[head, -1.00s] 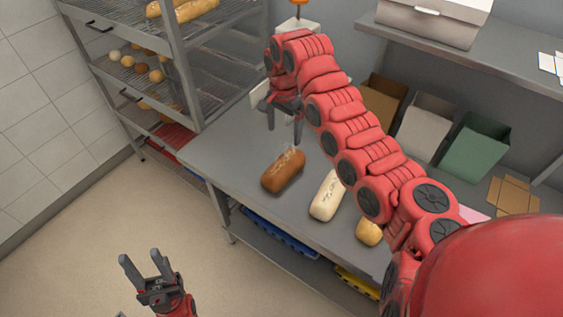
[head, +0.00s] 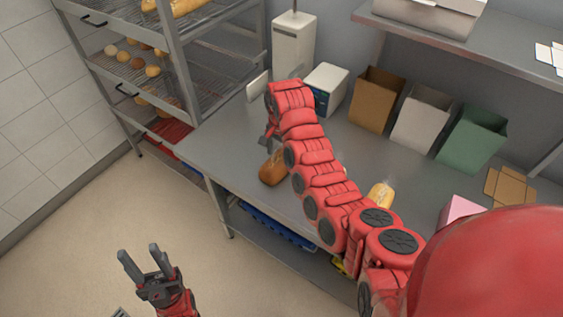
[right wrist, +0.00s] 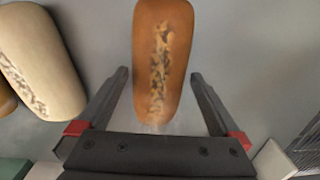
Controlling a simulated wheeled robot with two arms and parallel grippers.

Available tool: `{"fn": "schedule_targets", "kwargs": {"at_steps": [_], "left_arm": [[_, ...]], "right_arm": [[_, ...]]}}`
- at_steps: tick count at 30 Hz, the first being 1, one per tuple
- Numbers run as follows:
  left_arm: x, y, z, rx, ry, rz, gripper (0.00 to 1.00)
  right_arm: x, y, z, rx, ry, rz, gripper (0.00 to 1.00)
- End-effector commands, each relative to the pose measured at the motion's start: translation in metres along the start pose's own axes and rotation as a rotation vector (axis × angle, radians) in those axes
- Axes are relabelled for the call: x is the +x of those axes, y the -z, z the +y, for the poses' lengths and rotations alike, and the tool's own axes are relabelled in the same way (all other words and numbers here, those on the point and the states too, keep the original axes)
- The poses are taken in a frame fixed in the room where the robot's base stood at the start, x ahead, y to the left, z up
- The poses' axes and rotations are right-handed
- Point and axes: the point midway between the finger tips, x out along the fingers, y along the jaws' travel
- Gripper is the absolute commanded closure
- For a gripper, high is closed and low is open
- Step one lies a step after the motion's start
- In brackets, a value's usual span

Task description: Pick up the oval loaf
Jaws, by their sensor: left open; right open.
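A brown oblong loaf (head: 272,170) with a pale floury streak lies on the grey bench; my right arm hides part of it. In the right wrist view the brown loaf (right wrist: 163,45) lies lengthwise between the fingers of my open right gripper (right wrist: 160,74), with gaps on both sides. A pale cream loaf (right wrist: 42,60) lies to its left there; my arm mostly hides it in the head view. A small golden loaf (head: 380,196) shows right of my arm. Which one is called oval I cannot tell. My left gripper (head: 139,250) is open and empty over the floor.
A wire rack (head: 225,65) with bread stands at the left. A shelf (head: 510,60) overhangs the right.

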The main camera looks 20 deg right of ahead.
Motion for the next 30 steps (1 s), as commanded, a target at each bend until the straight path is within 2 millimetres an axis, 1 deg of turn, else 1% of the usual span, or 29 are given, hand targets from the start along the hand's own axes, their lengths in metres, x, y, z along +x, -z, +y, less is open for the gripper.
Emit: {"fn": "schedule_targets", "kwargs": {"at_steps": [1, 3, 6, 9, 30], "left_arm": [[0.018, 0.003, -0.001, 0.0, 0.0, 0.002, 0.5], [0.019, 0.003, -0.001, 0.0, 0.0, 0.002, 0.5], [0.021, 0.004, -0.001, 0.0, 0.0, 0.002, 0.5], [0.021, 0.004, -0.001, 0.0, 0.0, 0.002, 0.5], [0.013, 0.003, -0.001, 0.0, 0.0, 0.002, 0.5]], "right_arm": [[0.0, -0.002, 0.004, 0.001, -0.008, -0.007, 0.0], [0.012, 0.0, 0.002, 0.0, -0.004, -0.002, 0.0], [0.023, -0.001, 0.002, 0.0, -0.003, -0.001, 0.0], [0.026, 0.0, 0.001, 0.0, 0.0, 0.001, 0.0], [0.031, 0.0, 0.001, 0.001, 0.0, 0.001, 0.0]]}}
